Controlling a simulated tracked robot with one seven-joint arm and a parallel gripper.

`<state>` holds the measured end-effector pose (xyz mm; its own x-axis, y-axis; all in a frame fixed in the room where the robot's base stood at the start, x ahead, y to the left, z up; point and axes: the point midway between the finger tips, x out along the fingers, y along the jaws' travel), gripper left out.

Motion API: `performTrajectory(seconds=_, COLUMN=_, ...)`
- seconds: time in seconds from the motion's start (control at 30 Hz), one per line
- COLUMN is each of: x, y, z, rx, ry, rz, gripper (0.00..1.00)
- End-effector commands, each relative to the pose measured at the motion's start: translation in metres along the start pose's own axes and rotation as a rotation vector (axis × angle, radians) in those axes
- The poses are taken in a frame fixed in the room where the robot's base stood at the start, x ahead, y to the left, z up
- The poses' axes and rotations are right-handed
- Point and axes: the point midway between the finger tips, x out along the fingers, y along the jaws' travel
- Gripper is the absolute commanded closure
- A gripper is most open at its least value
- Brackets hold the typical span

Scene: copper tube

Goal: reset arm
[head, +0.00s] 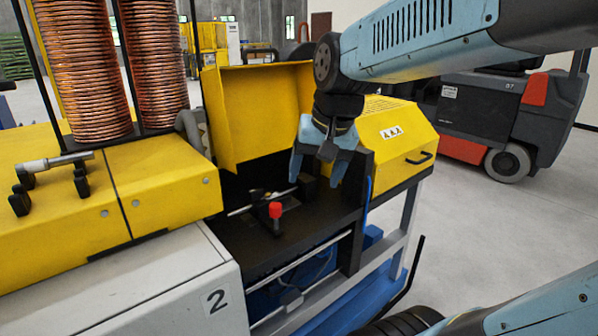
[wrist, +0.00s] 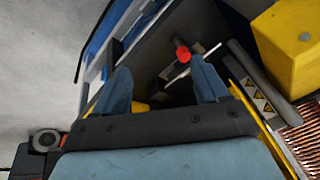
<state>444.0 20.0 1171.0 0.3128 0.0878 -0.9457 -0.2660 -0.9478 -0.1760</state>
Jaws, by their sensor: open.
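My gripper (head: 318,168) is open and empty, with its blue fingers pointing down in front of the yellow machine's open bay. In the wrist view, the two fingers of my gripper (wrist: 165,85) stand apart with nothing held between them. Below and left of it in the head view, a red-tipped lever (head: 275,210) stands on a dark fixture in the bay. The red tip also shows in the wrist view (wrist: 183,54), beyond the fingers. A thin metal rod (head: 262,202) lies across the fixture.
The raised yellow cover (head: 262,110) stands behind the bay. A yellow housing (head: 398,135) with a black handle is to the right. Copper coils (head: 85,65) stand at the left. A red and grey forklift (head: 490,115) is parked at the right on open floor.

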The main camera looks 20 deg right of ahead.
Motion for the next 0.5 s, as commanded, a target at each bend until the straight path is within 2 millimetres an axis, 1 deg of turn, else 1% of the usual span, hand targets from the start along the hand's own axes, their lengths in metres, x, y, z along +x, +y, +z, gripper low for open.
performTrajectory(seconds=0.27, x=-0.002, y=0.002, z=0.002, rx=-0.015, ry=0.010, rz=0.001, gripper=0.27)
performTrajectory(seconds=0.5, x=-0.015, y=0.018, z=0.024, rx=-0.175, ry=0.107, rz=0.025, gripper=0.27)
